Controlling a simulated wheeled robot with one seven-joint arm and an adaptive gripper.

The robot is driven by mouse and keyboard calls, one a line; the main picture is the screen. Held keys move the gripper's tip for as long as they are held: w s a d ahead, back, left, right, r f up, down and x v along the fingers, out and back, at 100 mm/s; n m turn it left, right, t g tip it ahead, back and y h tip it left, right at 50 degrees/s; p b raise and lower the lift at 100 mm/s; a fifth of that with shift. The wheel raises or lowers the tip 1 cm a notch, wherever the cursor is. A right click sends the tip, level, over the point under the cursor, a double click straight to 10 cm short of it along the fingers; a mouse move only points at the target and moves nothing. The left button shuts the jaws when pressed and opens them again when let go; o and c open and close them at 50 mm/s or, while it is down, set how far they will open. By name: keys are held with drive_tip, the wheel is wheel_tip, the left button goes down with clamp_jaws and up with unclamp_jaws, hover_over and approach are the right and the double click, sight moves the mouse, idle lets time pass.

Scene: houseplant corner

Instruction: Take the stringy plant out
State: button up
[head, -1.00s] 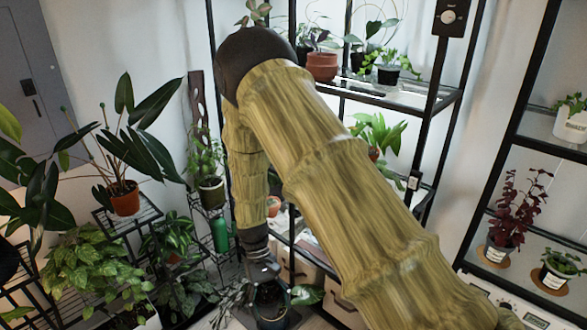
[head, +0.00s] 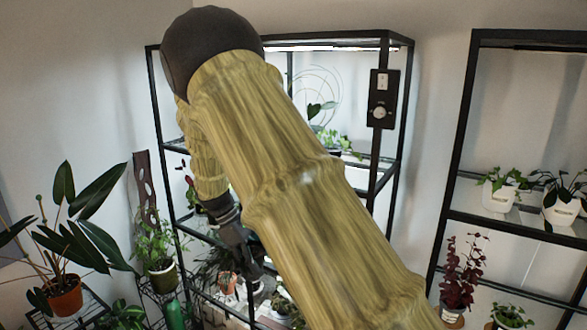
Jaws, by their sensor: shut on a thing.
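My gripper (head: 254,268) hangs below my forearm at the lower middle of the head view, fingers pointing down. It is shut on the stringy plant (head: 211,265), whose thin dark leaves spread to the left of the fingers. The plant's pot is small and mostly hidden by the gripper and my arm. The held plant shows in front of the black shelf rack (head: 158,110); I cannot tell whether it touches anything.
A terracotta pot (head: 228,283) shows close behind the held plant. A large-leaved plant (head: 75,235) stands at the left, with a green bottle (head: 174,315) nearby. A second rack (head: 455,150) with several potted plants stands right. My arm hides much of the middle.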

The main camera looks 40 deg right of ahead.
drive_tip(key=d+r+n+t+h+p, duration=0.15)
drive_tip(key=d+r, duration=0.25)
drive_tip(key=r, duration=0.4)
drive_tip(key=d+r+n+p, duration=0.2)
drive_tip(key=d+r, duration=0.3)
drive_tip(key=r, duration=0.4)
drive_tip(key=d+r+n+t+p, duration=0.15)
drive_tip(key=d+r, duration=0.25)
drive_tip(key=r, duration=0.4)
drive_tip(key=s+a, duration=0.3)
drive_tip(key=a, duration=0.6)
drive_tip(key=s+a, duration=0.4)
drive_tip(key=a, duration=0.5)
drive_tip(key=shift+g, duration=0.4)
drive_tip(key=shift+a, duration=0.1)
